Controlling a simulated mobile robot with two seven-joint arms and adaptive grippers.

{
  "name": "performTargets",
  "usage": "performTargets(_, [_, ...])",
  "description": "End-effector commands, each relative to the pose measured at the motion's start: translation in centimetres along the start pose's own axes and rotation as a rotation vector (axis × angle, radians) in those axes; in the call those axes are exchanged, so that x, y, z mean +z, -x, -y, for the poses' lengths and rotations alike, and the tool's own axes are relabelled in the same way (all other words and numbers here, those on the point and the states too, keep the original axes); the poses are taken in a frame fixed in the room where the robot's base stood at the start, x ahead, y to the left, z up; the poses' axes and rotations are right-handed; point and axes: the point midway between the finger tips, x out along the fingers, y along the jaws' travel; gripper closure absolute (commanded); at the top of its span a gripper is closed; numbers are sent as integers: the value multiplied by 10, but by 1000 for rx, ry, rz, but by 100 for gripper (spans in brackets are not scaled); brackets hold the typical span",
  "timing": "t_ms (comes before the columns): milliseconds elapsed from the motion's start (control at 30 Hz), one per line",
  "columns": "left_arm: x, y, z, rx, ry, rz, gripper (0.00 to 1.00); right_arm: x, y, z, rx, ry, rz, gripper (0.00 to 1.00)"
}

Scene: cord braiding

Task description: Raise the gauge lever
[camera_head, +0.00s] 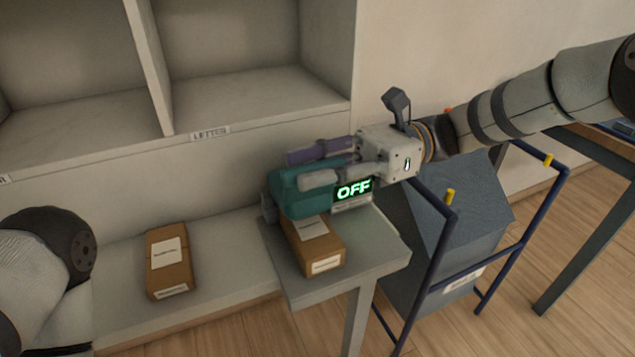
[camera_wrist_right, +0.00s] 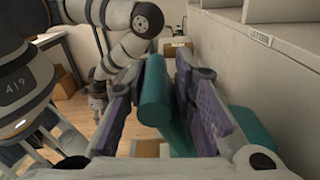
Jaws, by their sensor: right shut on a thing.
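A teal gauge (camera_head: 290,197) with a lit green "OFF" display (camera_head: 353,189) stands over the corner of a small grey table, above a cardboard box. My right gripper (camera_head: 318,166) comes in from the right and its fingers lie along the top of the gauge. In the right wrist view a teal bar (camera_wrist_right: 155,92), which looks like the lever, sits between the purple finger pads (camera_wrist_right: 152,105). More teal body (camera_wrist_right: 255,135) shows behind the fingers. In the head view the fingers hide the lever. My left arm shows at the left; its gripper is too unclear to read.
A cardboard box (camera_head: 313,246) lies on the grey table (camera_head: 382,248) under the gauge. Another box (camera_head: 169,261) lies on the ledge to the left. A shelf labelled "LETTER" (camera_head: 210,134) stands behind. A blue-framed cart (camera_head: 438,270) with a grey bin (camera_head: 465,200) is close at the right.

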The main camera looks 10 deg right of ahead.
Motion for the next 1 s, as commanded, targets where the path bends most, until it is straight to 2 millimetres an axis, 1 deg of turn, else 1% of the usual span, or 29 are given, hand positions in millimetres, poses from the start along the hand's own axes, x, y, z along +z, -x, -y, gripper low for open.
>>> performTargets(33, [3,-5,0,-1,0,14,60,0,-1,3,9,-41,5,100])
performTargets(300, [11,-22,1,-3,-1,56,60,17,-1,25,10,-234,5,100])
performTargets(433, [14,-30,1,-4,-2,73,60,23,-1,34,10,-303,5,100])
performTargets(700, [17,-38,1,-5,-3,93,60,32,-1,46,8,-298,5,100])
performTargets(1000, [18,-40,1,-5,-3,96,60,34,-2,49,7,-296,3,100])
